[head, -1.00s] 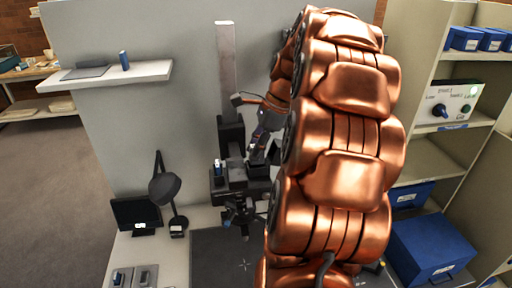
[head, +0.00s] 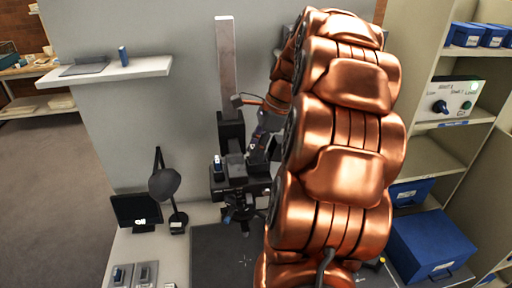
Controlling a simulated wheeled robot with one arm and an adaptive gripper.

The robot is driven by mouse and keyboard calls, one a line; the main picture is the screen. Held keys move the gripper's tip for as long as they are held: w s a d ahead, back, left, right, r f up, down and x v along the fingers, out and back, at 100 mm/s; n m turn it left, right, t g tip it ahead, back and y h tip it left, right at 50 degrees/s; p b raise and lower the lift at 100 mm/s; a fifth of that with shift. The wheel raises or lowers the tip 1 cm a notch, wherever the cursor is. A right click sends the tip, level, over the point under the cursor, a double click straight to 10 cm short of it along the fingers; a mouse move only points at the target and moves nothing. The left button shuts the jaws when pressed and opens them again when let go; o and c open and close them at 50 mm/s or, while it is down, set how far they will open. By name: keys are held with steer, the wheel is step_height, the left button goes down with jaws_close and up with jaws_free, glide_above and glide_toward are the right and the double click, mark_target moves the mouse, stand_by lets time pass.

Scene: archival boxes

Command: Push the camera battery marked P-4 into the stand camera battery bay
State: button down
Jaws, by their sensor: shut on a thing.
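The stand camera (head: 236,172) is a dark body on a pale upright column (head: 226,70) behind the desk. My gripper (head: 258,143) is at the upper right of the camera body, close against it. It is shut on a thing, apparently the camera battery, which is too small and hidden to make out. The P-4 mark cannot be read. The battery bay cannot be told apart from the dark camera parts. A small blue and white piece (head: 217,163) stands on the camera's left side. My copper arm hides what lies right of the camera.
A wall shelf (head: 105,72) holds a flat grey thing and an upright blue block (head: 123,56). A lamp (head: 164,184), a small monitor (head: 137,210) and two grey holders (head: 132,274) stand on the desk. Blue boxes (head: 432,245) and a control panel (head: 449,101) are at the right.

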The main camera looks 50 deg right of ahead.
steer(key=shift+f, duration=0.7)
stand_by(0.5)
steer(key=c, duration=0.9)
jaws_free()
steer(key=shift+r, duration=0.2)
steer(key=shift+r+p, duration=1.7)
steer(key=shift+r, duration=1.2)
steer(key=shift+a, duration=0.1)
